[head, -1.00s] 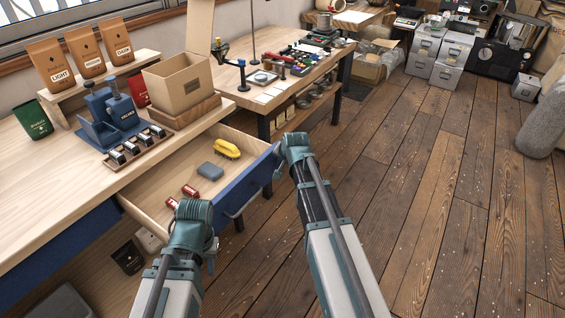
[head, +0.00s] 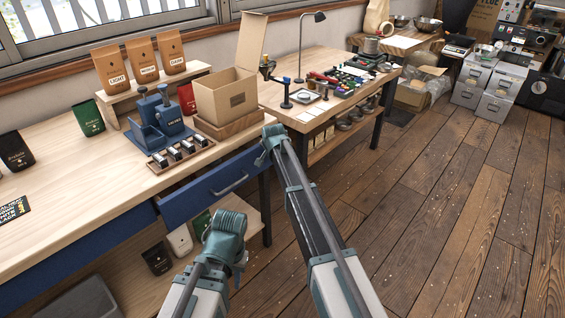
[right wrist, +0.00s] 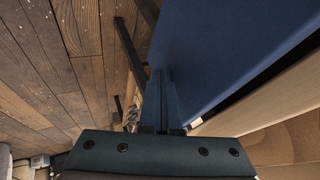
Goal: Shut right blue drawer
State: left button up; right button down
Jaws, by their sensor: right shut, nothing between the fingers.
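The right blue drawer (head: 212,186) is under the wooden bench, with a grey bar handle on its front. In the head view its front lies close under the bench top and no interior shows. In the right wrist view the blue front (right wrist: 225,45) has a narrow dark gap beside the pale bench edge (right wrist: 262,92). My right gripper (right wrist: 163,85) is shut and empty, at the drawer front; I cannot tell if it touches. In the head view its fingers are mostly hidden by its wrist. My left gripper (head: 238,265) hangs low in front of the bench, apart from the drawer; its jaws are unclear.
A second workbench (head: 325,100) is beyond. The wooden floor (head: 430,220) at right is clear.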

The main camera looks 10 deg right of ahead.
jog(key=shift+w+a, duration=1.1)
jog(key=shift+w, duration=0.3)
